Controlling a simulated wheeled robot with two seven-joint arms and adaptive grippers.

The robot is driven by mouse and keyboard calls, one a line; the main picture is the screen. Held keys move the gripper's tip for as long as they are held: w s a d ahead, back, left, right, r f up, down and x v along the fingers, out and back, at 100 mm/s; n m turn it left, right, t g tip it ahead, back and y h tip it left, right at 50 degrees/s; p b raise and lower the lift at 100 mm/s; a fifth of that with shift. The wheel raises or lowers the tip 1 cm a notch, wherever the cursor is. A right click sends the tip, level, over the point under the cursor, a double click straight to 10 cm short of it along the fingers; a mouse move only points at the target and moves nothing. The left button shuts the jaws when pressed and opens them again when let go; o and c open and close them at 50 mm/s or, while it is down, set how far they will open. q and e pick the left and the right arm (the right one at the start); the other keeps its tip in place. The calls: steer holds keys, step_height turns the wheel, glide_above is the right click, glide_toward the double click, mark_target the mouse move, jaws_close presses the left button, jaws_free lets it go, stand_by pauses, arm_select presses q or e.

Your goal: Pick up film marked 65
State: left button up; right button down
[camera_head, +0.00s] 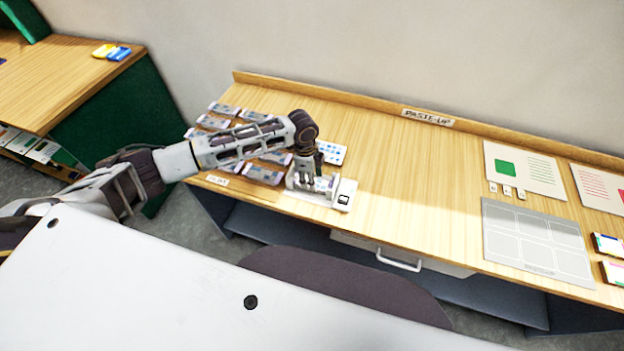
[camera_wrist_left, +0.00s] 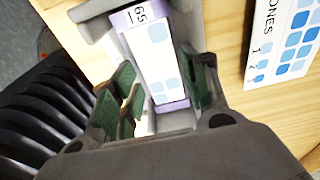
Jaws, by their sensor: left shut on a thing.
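The film marked 65 (camera_wrist_left: 148,58) is a white card with pale blue squares and a purple edge, its number at the top in the left wrist view. My left gripper (camera_wrist_left: 160,88) has its green-padded fingers on both sides of the film and is shut on it. In the head view, the left gripper (camera_head: 308,180) points down over a small white device (camera_head: 342,196) with a dark display, near the table's front edge. The film seems to lie in or just above a grey cradle; I cannot tell which. My right gripper is not in view.
Several other films (camera_head: 262,174) lie in rows on the left of the table, partly behind my arm. A white card with blue squares (camera_head: 331,153) lies just behind the device. A grey gridded sheet (camera_head: 536,240) lies at the right. The table's middle is clear.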

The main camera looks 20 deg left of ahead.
arm_select(q)
steer(key=shift+r, duration=0.1)
step_height(320, 180, up, 10)
steer(key=shift+b, duration=0.45)
